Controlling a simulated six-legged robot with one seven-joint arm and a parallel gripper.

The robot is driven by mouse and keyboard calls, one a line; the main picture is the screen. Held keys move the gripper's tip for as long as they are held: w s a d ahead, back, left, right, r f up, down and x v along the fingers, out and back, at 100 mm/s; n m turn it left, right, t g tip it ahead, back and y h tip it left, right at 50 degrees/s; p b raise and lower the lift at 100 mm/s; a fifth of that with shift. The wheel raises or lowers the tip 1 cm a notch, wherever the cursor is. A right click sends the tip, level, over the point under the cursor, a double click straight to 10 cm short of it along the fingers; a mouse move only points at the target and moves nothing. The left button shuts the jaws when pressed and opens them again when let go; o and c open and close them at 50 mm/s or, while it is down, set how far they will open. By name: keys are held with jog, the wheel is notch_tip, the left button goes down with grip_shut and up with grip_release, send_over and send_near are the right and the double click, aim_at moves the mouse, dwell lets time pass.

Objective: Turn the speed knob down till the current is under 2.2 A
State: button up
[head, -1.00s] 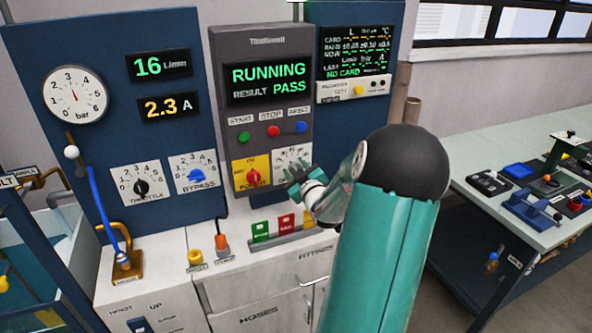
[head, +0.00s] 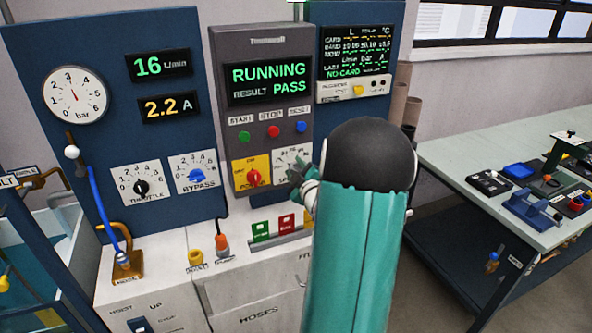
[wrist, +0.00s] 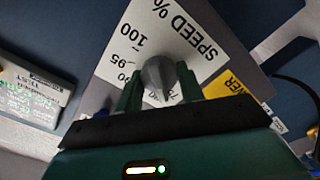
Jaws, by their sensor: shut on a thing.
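The speed knob (wrist: 159,75) is a grey pointer knob on a white dial plate marked "SPEED %" (wrist: 205,48) in the wrist view. My gripper (wrist: 160,90) has its two green fingers on either side of the knob and is shut on it. In the head view my gripper (head: 296,176) is at the dial plate (head: 291,157), and the knob is hidden behind it. The current display (head: 168,106) reads 2.2 A in amber. The control box screen (head: 268,82) shows RUNNING and RESULT PASS.
The red power switch (head: 253,177) on its yellow plate sits just left of the speed dial. Green, red and blue buttons (head: 274,131) are above. The throttle (head: 141,187) and bypass (head: 196,175) knobs are further left. A side bench (head: 470,165) stands at right.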

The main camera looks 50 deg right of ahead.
jog(key=shift+n, duration=0.9)
jog(key=o, duration=1)
jog(key=v, duration=1.3)
jog(key=shift+s+a+f, duration=0.1)
jog(key=shift+s+a, duration=0.15)
jog(key=shift+s, duration=0.05)
